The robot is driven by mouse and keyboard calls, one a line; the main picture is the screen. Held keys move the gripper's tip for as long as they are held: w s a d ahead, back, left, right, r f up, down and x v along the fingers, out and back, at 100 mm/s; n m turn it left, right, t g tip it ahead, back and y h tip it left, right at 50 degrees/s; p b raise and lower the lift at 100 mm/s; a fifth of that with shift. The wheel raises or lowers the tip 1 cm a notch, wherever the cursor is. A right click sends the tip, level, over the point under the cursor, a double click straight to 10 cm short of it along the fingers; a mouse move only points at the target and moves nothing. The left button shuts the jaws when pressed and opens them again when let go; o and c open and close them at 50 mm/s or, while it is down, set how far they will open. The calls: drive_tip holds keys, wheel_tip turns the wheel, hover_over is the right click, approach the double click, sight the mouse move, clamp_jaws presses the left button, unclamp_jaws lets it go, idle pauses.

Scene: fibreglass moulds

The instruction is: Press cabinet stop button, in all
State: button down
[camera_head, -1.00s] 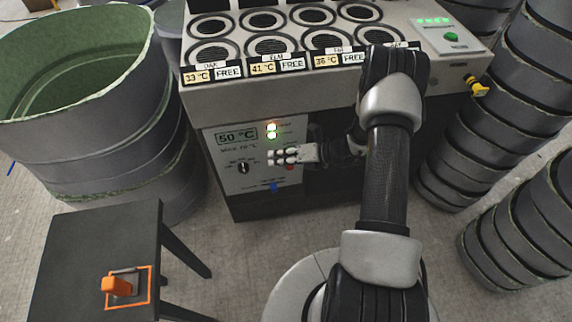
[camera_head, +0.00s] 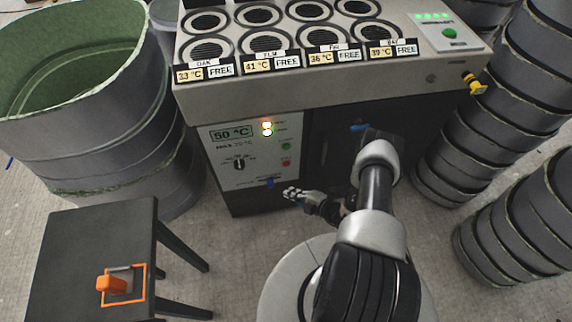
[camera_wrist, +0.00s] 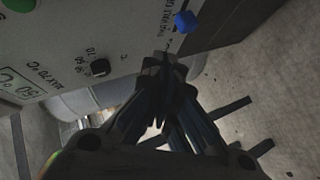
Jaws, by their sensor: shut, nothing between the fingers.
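The cabinet (camera_head: 220,190) has a front panel with a small red button (camera_head: 286,162), whose label is too small to read. A green button (camera_head: 286,146) sits above it and also shows at the top left corner of the wrist view (camera_wrist: 18,5). The red button is not in the wrist view. My gripper (camera_head: 287,192) is shut and empty, below the red button and apart from it, near the panel's lower edge. In the wrist view its closed fingertips (camera_wrist: 165,66) point towards the panel, beneath a blue knob (camera_wrist: 186,21).
A black table (camera_head: 90,245) with an orange-framed switch (camera_head: 112,284) stands left. A large drum (camera_head: 100,130) and stacked moulds (camera_head: 480,130) flank the cabinet.

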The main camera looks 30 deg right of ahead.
sight(286, 164)
drive_tip(key=shift+w, duration=0.1)
drive_tip(key=w+d+b, duration=0.2)
drive_tip(key=w+b, duration=0.1)
drive_tip(key=w, duration=0.5)
drive_tip(key=shift+w+d, duration=0.2)
drive_tip(key=shift+w+b, duration=0.2)
drive_tip(key=shift+b, duration=0.4)
idle(0.9)
drive_tip(key=shift+w+d, duration=0.1)
drive_tip(key=shift+w, duration=0.1)
drive_tip(key=shift+w+d+b, duration=0.15)
drive_tip(key=shift+w+b, duration=0.2)
drive_tip(key=shift+w, duration=0.05)
idle(0.6)
idle(0.4)
drive_tip(key=shift+s+a, duration=0.2)
drive_tip(key=shift+s, duration=0.65)
